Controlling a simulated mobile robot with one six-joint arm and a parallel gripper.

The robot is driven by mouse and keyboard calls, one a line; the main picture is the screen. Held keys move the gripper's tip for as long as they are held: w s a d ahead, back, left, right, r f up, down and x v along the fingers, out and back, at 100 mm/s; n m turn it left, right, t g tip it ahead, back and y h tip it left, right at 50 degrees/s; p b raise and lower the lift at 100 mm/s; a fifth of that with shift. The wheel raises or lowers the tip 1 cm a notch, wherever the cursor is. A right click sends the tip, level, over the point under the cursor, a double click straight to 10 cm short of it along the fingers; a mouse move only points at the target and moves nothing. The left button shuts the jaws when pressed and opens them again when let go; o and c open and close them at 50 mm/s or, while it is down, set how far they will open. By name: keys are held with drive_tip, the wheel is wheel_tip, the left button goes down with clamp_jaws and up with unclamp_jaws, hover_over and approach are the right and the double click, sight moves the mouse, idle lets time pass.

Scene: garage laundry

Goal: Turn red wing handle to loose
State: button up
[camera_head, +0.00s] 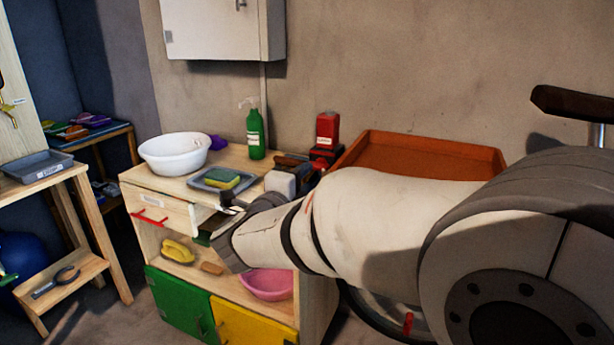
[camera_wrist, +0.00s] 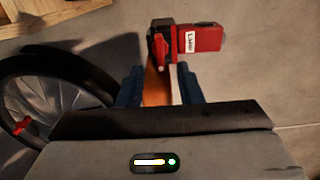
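In the wrist view a red wing handle (camera_wrist: 160,54) sits on a dark block. A red body (camera_wrist: 202,38) with a white label joins the block's right side; the label is too small to read surely. My gripper (camera_wrist: 160,76) is open, its two blue fingers apart at either side below the handle. An orange-brown strip shows between the fingers; I cannot tell whether it is held or lies behind. The handle appears just past the fingertips, and contact cannot be told. In the head view my arm crosses the bench, and the gripper is not clearly visible.
A wheel (camera_wrist: 40,85) with a red lever stands at the left in the wrist view. On the bench are an orange tray (camera_head: 425,150), a red container (camera_head: 327,128), a green bottle (camera_head: 255,134), a white bowl (camera_head: 174,152) and a sponge on a tray. A drawer (camera_head: 150,207) stands partly out.

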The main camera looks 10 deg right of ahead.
sight(316, 169)
drive_tip(key=x, duration=0.5)
drive_tip(key=shift+w+b, duration=0.1)
drive_tip(key=shift+b, duration=0.2)
